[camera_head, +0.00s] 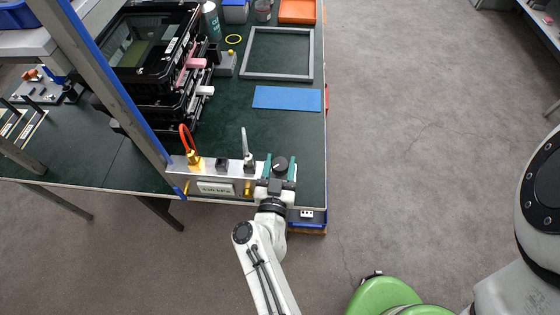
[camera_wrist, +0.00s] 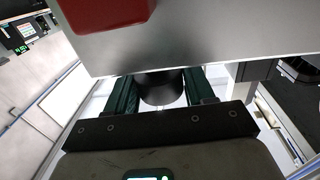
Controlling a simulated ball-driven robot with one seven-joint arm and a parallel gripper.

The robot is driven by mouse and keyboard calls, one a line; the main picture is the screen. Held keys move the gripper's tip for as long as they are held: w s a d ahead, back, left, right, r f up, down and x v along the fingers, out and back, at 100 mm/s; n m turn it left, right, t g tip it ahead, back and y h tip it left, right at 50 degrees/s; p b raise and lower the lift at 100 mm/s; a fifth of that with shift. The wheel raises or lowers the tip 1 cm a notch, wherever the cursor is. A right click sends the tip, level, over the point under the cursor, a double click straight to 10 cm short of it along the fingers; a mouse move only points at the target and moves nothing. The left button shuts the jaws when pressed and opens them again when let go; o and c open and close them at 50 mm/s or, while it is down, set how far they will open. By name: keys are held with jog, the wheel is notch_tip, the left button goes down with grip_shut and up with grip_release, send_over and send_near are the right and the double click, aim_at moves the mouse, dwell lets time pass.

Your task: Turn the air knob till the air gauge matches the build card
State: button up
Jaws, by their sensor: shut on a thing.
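The air knob (camera_head: 281,163) is a black round knob at the right end of a silver panel (camera_head: 232,171) on the front edge of the bench. My gripper (camera_head: 280,170) is shut on it, one green finger on each side. In the wrist view the dark knob (camera_wrist: 160,88) sits between the green fingers (camera_wrist: 162,92), below the panel's edge. The air gauge (camera_head: 215,188) is a pale display on the panel's front. Its figures are too small and blurred to read for sure. I cannot make out a build card in either view.
A grey frame (camera_head: 249,50) and blue mat (camera_head: 287,98) lie behind.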

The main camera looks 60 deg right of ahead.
jog(key=m+g, duration=0.1)
jog(key=m+g+h+b, duration=0.1)
jog(key=g, duration=0.1)
jog(key=m+g+b, duration=0.1)
jog(key=g, duration=0.1)
jog(key=shift+f+h, duration=0.25)
jog(key=shift+h, duration=0.05)
jog(key=shift+m+g+b, duration=1.05)
jog(key=shift+m+g, duration=0.25)
jog(key=shift+g, duration=0.4)
jog(key=shift+r, duration=0.1)
jog(key=o, duration=0.9)
jog(key=shift+o, duration=0.2)
jog(key=shift+r, duration=0.25)
